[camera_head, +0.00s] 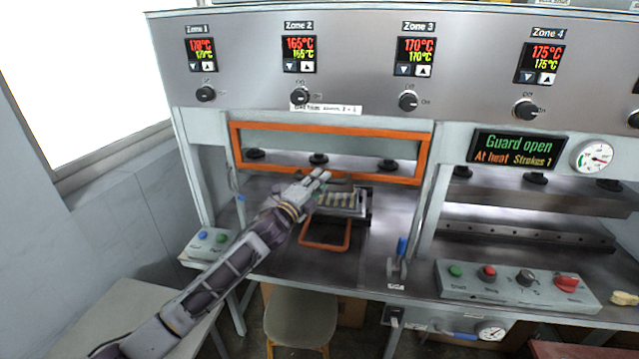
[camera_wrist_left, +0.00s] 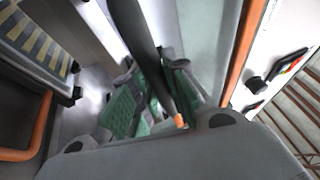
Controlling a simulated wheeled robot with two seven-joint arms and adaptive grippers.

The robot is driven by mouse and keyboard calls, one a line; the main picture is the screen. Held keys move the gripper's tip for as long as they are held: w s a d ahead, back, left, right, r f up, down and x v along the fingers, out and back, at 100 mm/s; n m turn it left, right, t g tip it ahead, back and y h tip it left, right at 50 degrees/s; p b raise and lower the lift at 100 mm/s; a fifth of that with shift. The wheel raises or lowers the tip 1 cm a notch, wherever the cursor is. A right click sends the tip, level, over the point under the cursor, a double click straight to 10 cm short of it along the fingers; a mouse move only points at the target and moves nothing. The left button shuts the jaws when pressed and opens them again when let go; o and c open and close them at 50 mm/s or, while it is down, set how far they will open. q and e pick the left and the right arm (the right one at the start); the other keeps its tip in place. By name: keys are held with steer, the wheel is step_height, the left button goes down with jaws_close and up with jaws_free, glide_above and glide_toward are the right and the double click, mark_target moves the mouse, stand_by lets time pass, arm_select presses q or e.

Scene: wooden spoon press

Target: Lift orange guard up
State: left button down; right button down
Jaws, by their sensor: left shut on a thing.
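The orange guard (camera_head: 330,131) is a rectangular frame set high in the left bay of the press. Its lower rail is level with the tips of my left gripper (camera_head: 322,176). In the left wrist view, the green finger pads of my left gripper (camera_wrist_left: 155,103) are closed around a dark bar with a small orange end. The bar appears to be the guard's handle, but its join to the frame is hidden. An orange rail of the guard (camera_wrist_left: 243,50) runs along the right. My right gripper is not in view.
A tray with light strips (camera_head: 340,199) and an orange loop handle (camera_head: 325,246) sits below the guard. A display (camera_head: 517,147) reads "Guard open". A blue-tipped lever (camera_head: 401,248) and button box (camera_head: 515,284) stand right; a stool (camera_head: 300,316) is in front.

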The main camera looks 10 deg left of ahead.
arm_select(q)
steer(key=shift+r+p, duration=0.55)
steer(key=shift+r, duration=0.6)
steer(key=c, duration=1.4)
jaws_free()
steer(key=shift+f, duration=0.1)
steer(key=shift+v, duration=6)
steer(key=shift+a, duration=0.1)
steer(key=shift+f, duration=0.1)
